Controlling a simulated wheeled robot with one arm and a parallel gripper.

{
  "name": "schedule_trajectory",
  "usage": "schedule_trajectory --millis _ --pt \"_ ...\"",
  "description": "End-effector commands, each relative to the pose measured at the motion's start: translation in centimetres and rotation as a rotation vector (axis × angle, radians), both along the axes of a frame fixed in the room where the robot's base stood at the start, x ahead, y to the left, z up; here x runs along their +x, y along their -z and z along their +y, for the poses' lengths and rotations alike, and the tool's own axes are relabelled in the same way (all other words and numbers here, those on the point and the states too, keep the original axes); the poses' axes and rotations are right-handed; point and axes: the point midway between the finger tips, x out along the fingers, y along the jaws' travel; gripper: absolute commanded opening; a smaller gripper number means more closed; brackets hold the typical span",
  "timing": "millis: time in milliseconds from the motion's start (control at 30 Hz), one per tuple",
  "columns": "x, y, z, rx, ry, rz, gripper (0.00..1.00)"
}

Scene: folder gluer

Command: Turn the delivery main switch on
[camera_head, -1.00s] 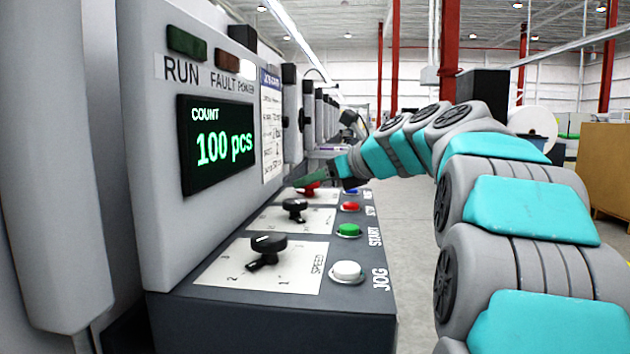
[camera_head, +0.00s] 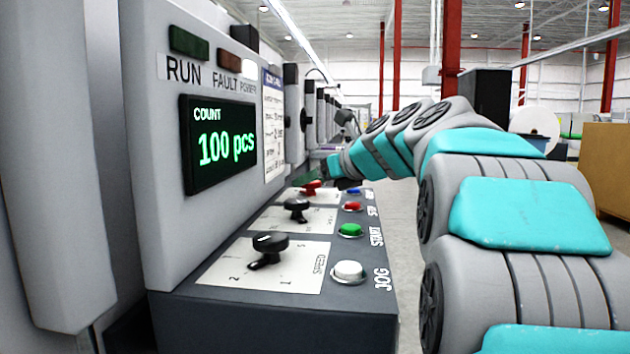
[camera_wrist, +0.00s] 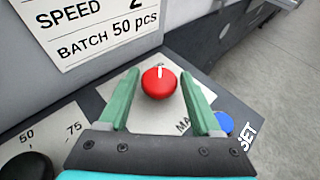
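The main switch is a red knob (camera_wrist: 159,82) with a white pointer mark, on a light plate whose label is partly hidden and starts "MA". In the wrist view the mark points toward the top of the picture. The red knob also shows in the head view (camera_head: 312,188) at the far end of the panel. My gripper (camera_wrist: 162,90) is open, with one green finger on each side of the knob and a visible gap to both. In the head view my gripper's fingers are small and partly hidden by the wrist.
A black dial (camera_wrist: 28,168) is at lower left. The head view shows a green START button (camera_head: 349,230), a white JOG button (camera_head: 348,270) and a display (camera_head: 219,143) reading 100 pcs.

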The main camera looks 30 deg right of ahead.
Motion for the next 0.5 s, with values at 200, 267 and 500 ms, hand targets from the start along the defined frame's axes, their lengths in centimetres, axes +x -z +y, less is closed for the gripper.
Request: schedule_trajectory --millis 200,267,500 --pt "0.0 0.08 0.0 0.0 -0.001 0.002 0.85" --pt "0.0 0.08 0.01 0.0 -0.001 0.002 0.85" --pt "-0.33 -0.06 -0.06 0.0 -0.001 0.002 0.85"
